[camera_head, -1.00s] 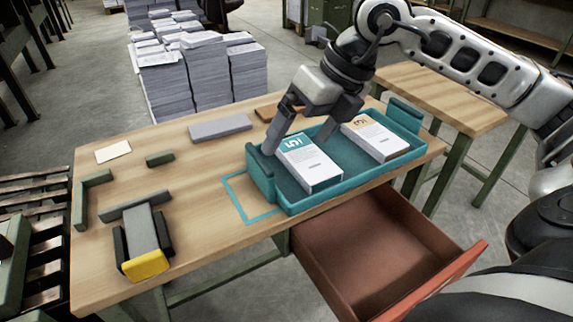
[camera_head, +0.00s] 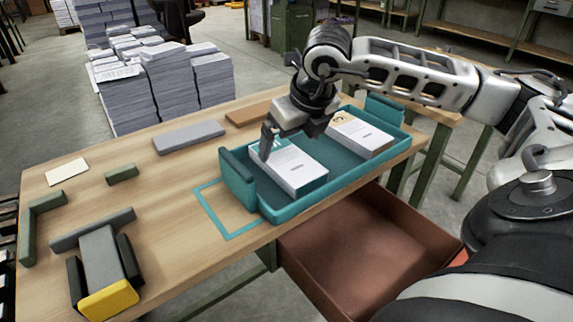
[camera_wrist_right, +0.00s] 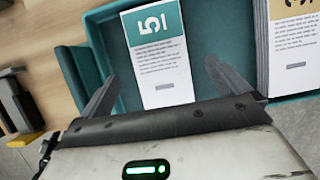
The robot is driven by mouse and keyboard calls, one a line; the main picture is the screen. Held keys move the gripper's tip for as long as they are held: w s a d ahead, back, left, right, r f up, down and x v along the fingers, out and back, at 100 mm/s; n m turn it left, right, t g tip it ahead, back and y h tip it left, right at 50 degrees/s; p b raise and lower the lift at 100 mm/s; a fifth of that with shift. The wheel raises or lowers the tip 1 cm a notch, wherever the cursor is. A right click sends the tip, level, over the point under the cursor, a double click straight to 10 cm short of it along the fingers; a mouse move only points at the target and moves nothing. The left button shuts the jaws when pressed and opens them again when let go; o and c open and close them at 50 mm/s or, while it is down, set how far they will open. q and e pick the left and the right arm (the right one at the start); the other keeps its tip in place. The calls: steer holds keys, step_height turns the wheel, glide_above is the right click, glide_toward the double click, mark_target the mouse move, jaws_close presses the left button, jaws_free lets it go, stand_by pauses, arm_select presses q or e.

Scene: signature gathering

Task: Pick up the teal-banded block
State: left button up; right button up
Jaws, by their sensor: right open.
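The teal-banded block (camera_head: 297,169) is a white block lying in the left part of the teal tray (camera_head: 330,196). Its teal end is partly hidden by my right gripper (camera_head: 284,146) in the head view. The right gripper is open, with its fingers over the far end of this block. In the right wrist view the block (camera_wrist_right: 160,75) lies between the two spread fingers of the gripper (camera_wrist_right: 161,72), its teal band fully visible at the top. I cannot tell whether the fingers touch it. My left gripper is out of view.
A tan-banded block (camera_head: 362,137) lies in the tray's right part. A raised teal end wall (camera_head: 237,180) bounds the tray at left. An open brown drawer (camera_head: 365,250) juts out below. A grey slab (camera_head: 188,136) and a yellow-ended holder (camera_head: 110,300) lie on the table left of the tray.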

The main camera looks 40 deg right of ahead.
mark_target(287, 158)
steer(key=x, duration=0.4)
steer(key=shift+s+f+b, duration=0.2)
steer(key=shift+f+b, duration=0.1)
steer(key=shift+f, duration=0.15)
steer(key=shift+r, duration=0.1)
steer(key=c, duration=1.2)
steer(key=shift+o, duration=0.2)
